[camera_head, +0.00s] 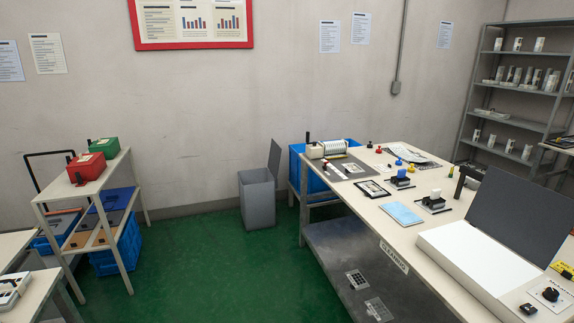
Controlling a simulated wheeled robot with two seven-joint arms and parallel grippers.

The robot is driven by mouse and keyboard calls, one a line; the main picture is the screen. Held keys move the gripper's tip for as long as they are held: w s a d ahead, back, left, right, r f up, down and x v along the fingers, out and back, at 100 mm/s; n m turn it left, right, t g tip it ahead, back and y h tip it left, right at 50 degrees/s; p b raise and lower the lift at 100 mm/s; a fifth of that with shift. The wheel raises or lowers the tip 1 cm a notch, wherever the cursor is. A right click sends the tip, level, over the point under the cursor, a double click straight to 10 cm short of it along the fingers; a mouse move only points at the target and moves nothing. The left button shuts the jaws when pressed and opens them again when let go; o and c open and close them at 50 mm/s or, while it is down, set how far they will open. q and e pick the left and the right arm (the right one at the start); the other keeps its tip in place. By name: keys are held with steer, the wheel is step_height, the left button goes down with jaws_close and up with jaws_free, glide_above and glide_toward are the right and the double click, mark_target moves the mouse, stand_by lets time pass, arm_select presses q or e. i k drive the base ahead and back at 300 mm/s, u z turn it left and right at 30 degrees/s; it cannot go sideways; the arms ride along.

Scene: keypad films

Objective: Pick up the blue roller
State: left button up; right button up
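No thing in view can be surely told as the blue roller. Among several small coloured items on the right-hand worktable (372,207) is a small blue piece (398,162), close to a red one and a yellow one (379,150). A small stand with a blue part (401,179) sits just nearer. All are too small to identify. A white cylinder device with a dark upright handle (326,149) stands at the table's far end. Neither of my grippers shows.
A flat light-blue pad (403,213) and an open white box with a grey lid (520,214) lie on the worktable. A shelf with red and green boxes (104,147) is at left. Green floor (195,265) between is clear.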

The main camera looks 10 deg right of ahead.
mark_target(401, 176)
steer(key=i, duration=3.35)
steer(key=z, duration=3.15)
